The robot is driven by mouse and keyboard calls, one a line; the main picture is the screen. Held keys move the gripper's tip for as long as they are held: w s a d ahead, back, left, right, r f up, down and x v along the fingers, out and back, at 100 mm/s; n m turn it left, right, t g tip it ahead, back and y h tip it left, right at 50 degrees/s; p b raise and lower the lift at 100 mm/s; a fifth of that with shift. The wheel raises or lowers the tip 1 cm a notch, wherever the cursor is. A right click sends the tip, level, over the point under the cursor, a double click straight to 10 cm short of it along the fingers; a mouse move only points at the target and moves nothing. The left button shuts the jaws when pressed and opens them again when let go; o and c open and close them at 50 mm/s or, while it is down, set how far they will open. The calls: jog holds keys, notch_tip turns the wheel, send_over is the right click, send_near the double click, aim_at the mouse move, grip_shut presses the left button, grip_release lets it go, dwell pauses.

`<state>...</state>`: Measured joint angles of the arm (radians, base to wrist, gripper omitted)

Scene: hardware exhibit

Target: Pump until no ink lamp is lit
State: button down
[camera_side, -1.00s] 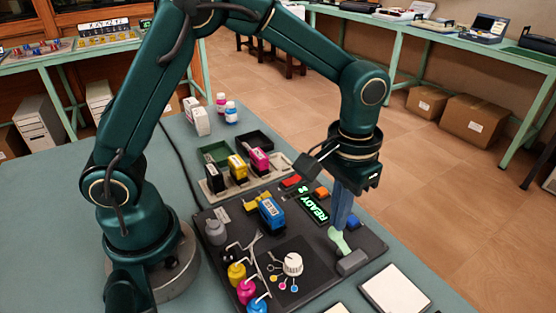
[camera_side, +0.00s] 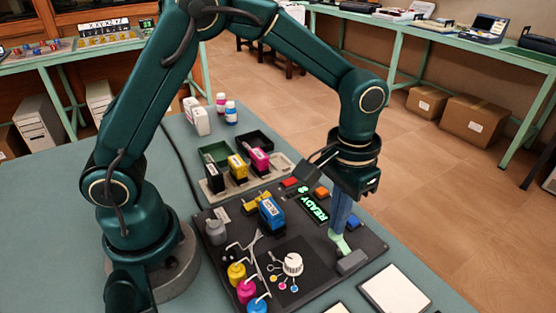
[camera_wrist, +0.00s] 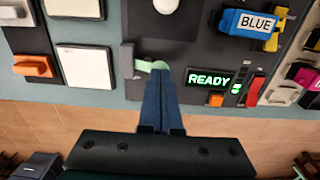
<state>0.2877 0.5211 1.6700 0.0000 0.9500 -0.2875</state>
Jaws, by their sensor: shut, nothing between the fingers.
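My gripper (camera_side: 340,232) is shut and empty, pointing down at the right part of the dark panel (camera_side: 318,277). Its blue fingertips are at a pale green pump lever (camera_side: 341,246), seemingly touching it; the lever joins a grey block (camera_side: 352,262). In the wrist view the closed fingertips (camera_wrist: 158,76) overlap the lever (camera_wrist: 148,66). A green display (camera_side: 314,208) reads READY, with a small green figure beside it; it also shows in the wrist view (camera_wrist: 210,79). Small coloured dots (camera_side: 281,287) sit by a white dial (camera_side: 292,264); I cannot tell whether they are lit.
A blue cartridge (camera_side: 271,214) stands on the panel left of the display. Yellow (camera_side: 236,273), magenta (camera_side: 246,291) and blue bottles with tubes line the panel's near left. More cartridges stand in a pale rack (camera_side: 217,193) behind. White pads (camera_side: 395,288) lie at the near right.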

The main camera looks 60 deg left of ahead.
jog(key=shift+f, duration=1.25)
jog(key=shift+r, duration=1.75)
jog(key=shift+f, duration=0.15)
jog(key=shift+f, duration=1.55)
jog(key=shift+r, duration=1.7)
